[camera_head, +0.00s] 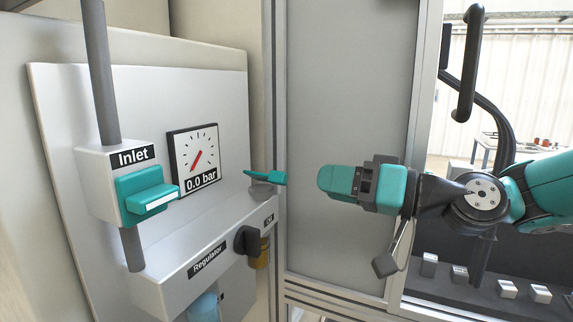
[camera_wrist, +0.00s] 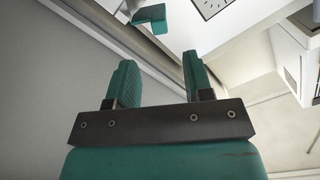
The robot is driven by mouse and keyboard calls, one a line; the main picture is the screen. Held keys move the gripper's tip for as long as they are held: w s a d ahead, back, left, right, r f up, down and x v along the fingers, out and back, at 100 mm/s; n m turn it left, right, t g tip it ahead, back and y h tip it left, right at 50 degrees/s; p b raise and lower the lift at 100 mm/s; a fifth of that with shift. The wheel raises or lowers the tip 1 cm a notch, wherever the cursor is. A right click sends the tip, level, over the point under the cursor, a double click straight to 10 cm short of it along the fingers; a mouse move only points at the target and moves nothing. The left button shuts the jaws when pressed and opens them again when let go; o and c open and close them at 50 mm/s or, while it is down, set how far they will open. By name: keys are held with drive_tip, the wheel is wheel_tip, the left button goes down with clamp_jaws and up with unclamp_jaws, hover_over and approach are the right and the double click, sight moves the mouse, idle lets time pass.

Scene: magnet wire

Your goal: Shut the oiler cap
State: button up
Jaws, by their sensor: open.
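The oiler cap (camera_head: 268,178) is a thin teal flap on top of the block labelled "Oil", at the right end of the regulator unit. It appears raised above a grey round neck (camera_head: 262,191). My gripper (camera_head: 322,180) is just to the right of the cap, pointing left at about its height, with a gap between them. In the wrist view my gripper (camera_wrist: 157,75) has its two teal fingers apart with nothing between them. A teal part (camera_wrist: 150,14) shows beyond the fingers there; I cannot tell for certain that it is the cap.
The regulator block (camera_head: 205,262) carries a black knob (camera_head: 246,241). A gauge (camera_head: 194,158) reads 0.0 bar. A grey panel (camera_head: 345,100) lies behind my gripper, with a metal frame and black handle (camera_head: 468,65) to the right.

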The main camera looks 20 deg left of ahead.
sight(287, 178)
drive_tip(key=a, duration=0.2)
drive_tip(key=a+p, duration=0.1)
drive_tip(key=a, duration=0.2)
drive_tip(key=a+p, duration=0.1)
drive_tip(key=a, duration=0.2)
drive_tip(key=shift+w+a, duration=0.1)
drive_tip(key=shift+w, duration=0.2)
drive_tip(key=shift+c, duration=0.5)
clamp_jaws()
drive_tip(key=shift+f, duration=0.15)
